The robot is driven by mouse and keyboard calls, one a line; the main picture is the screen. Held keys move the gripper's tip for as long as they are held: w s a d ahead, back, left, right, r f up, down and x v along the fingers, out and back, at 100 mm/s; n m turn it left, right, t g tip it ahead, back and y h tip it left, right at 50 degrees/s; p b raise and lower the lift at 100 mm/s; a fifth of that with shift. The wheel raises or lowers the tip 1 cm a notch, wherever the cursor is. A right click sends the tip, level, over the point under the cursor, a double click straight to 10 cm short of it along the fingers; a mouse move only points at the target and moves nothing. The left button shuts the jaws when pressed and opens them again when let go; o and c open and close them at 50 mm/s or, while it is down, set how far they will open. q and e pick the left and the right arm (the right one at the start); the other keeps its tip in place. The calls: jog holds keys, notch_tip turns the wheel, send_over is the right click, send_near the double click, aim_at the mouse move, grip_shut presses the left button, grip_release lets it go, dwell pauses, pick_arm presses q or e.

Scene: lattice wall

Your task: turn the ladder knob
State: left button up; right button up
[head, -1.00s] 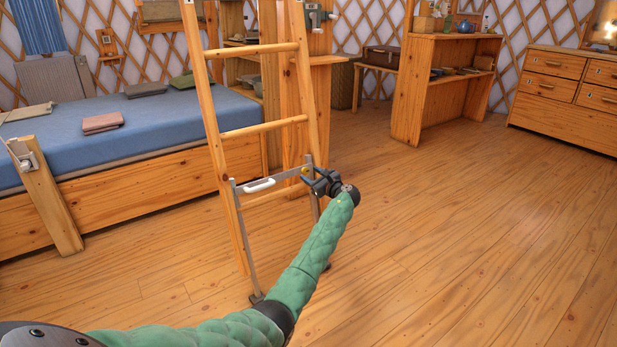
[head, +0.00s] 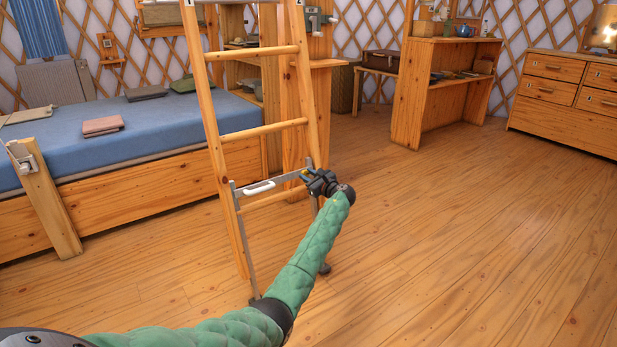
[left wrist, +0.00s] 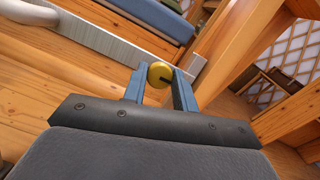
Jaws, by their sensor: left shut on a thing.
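The wooden ladder (head: 262,130) stands upright on the floor in front of the bed. A grey metal bar (head: 285,177) with a white handle (head: 258,187) crosses its lower part. The ladder knob (left wrist: 160,74) is small, round and yellow with a dark slot, and sits by the bar's right end. My left gripper (head: 309,177) is at the ladder's right rail. In the left wrist view its two blue fingers (left wrist: 159,84) are shut on the knob, one on each side. In the head view the gripper mostly hides the knob. My right gripper does not show.
A bed with a blue mattress (head: 190,122) stands behind the ladder at left. A wooden post (head: 45,205) stands at its near end. A shelf unit (head: 408,100) and a drawer chest (head: 560,125) stand at the right. The floor (head: 450,240) at right is clear.

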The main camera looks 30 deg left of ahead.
pick_arm(q)
jog(key=shift+n, duration=0.3)
jog(key=n+g, duration=0.1)
jog(key=n, duration=0.2)
jog(key=shift+p, duration=0.3)
jog(key=n+g, duration=0.1)
jog(key=n, duration=0.4)
jog(key=n+g+h, duration=0.1)
jog(key=n, duration=0.4)
jog(key=n+h, duration=0.1)
jog(key=n, duration=0.3)
jog(key=shift+n, duration=0.8)
jog(key=o, duration=1)
jog(key=shift+p, duration=0.3)
